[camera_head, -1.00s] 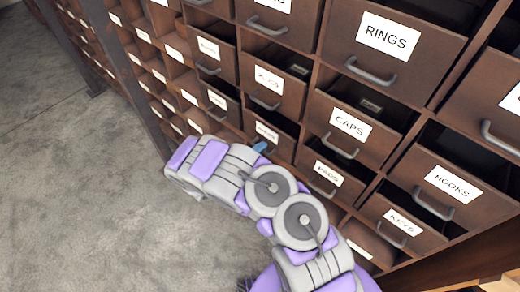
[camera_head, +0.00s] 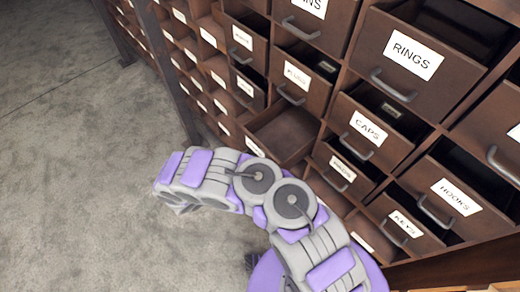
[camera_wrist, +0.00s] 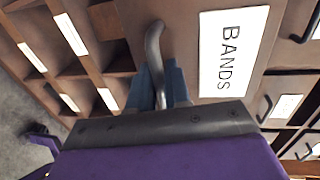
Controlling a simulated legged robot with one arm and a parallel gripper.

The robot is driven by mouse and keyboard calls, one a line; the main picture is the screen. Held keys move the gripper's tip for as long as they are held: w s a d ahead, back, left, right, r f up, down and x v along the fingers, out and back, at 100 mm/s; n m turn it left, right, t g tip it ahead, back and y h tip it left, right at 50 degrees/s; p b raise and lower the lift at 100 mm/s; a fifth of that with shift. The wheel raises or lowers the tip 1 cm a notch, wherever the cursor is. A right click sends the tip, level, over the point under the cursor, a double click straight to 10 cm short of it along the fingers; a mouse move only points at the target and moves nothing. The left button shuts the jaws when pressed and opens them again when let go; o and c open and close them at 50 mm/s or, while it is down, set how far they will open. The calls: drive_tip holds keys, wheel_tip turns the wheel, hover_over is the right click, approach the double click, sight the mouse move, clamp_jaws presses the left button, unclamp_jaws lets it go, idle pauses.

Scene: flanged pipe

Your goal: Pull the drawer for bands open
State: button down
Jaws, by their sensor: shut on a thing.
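The drawer for bands (camera_wrist: 190,60) fills the middle of the wrist view, brown with a white label reading BANDS (camera_wrist: 230,52). Its grey curved handle (camera_wrist: 154,45) lies between the blue fingertips of my gripper (camera_wrist: 160,88), which is shut on it. In the head view, an open drawer interior (camera_head: 283,132) shows just behind my arm, pulled out from the cabinet.
The wooden cabinet holds several other drawers, including RINGS (camera_head: 413,52), CAPS (camera_head: 368,128), HOOKS (camera_head: 455,196) and KEYS (camera_head: 405,223), several of them partly open. Open cubbyholes lie to the left. The grey floor (camera_head: 70,170) on the left is clear.

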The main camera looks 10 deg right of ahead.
drive_tip(key=shift+s+a+f, duration=0.2)
drive_tip(key=shift+s+a, duration=0.7)
drive_tip(key=shift+a, duration=0.1)
drive_tip(key=c, duration=1.3)
unclamp_jaws()
drive_tip(key=shift+w, duration=0.15)
drive_tip(key=shift+o, duration=0.2)
drive_tip(key=shift+a+r, duration=0.1)
drive_tip(key=shift+r, duration=0.05)
drive_tip(key=p+v, duration=0.2)
drive_tip(key=v, duration=1.5)
drive_tip(key=shift+a, duration=0.1)
